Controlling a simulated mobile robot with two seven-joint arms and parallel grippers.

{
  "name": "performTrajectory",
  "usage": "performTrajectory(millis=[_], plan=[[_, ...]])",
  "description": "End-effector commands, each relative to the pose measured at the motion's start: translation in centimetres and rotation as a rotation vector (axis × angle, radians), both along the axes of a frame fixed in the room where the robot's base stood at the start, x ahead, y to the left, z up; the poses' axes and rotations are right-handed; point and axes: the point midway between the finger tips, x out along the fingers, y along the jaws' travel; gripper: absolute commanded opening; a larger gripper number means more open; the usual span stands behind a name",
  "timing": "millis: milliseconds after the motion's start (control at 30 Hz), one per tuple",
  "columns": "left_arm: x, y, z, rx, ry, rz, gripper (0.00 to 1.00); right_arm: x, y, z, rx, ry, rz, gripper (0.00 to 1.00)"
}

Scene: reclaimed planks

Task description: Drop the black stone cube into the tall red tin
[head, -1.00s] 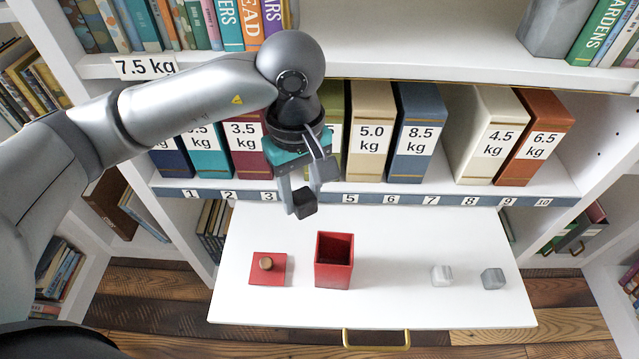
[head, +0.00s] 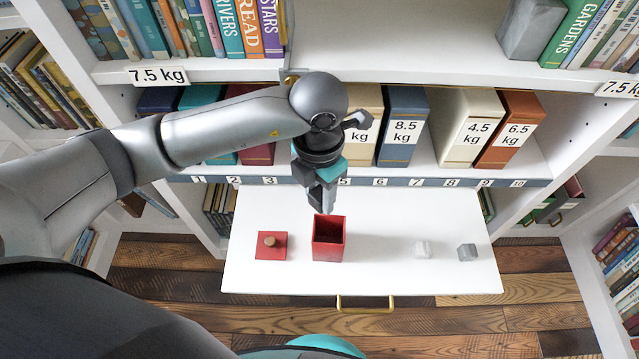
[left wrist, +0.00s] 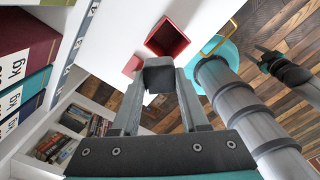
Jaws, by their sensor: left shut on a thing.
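The tall red tin (head: 328,252) stands open on the white pull-out board, and its opening faces up. It also shows in the left wrist view (left wrist: 181,45). My left gripper (head: 324,208) is just above and behind the tin's rim in the head view. It is shut on the black stone cube (left wrist: 159,76), which sits between the fingertips in the left wrist view. In the head view the fingers mostly hide the cube. What seems to be my right gripper (left wrist: 264,58) shows small and dark in the left wrist view, away from the board; its jaw state is unclear.
A red square lid (head: 272,252) with a round knob lies left of the tin. A white cube (head: 423,249) and a grey cube (head: 467,252) sit to the right. Weight-marked binders (head: 402,130) stand on the shelf behind.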

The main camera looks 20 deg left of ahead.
Motion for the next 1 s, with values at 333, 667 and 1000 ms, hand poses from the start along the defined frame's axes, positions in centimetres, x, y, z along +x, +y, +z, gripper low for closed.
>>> performTrajectory(millis=[333, 667, 1000], plan=[[-0.1, -0.1, -1.4, 0.001, 0.000, 0.065, 0.00, -0.3, 0.0, -0.9, 0.000, 0.002, 0.001, 0.50], [-0.1, -0.1, -5.1, 0.002, -0.001, 0.063, 0.00, -0.1, -0.2, -3.8, -0.002, -0.001, 0.000, 0.50], [0.0, -0.1, -6.0, 0.001, -0.002, 0.062, 0.00, 0.9, -1.1, -4.4, -0.013, -0.019, -0.002, 0.50]])
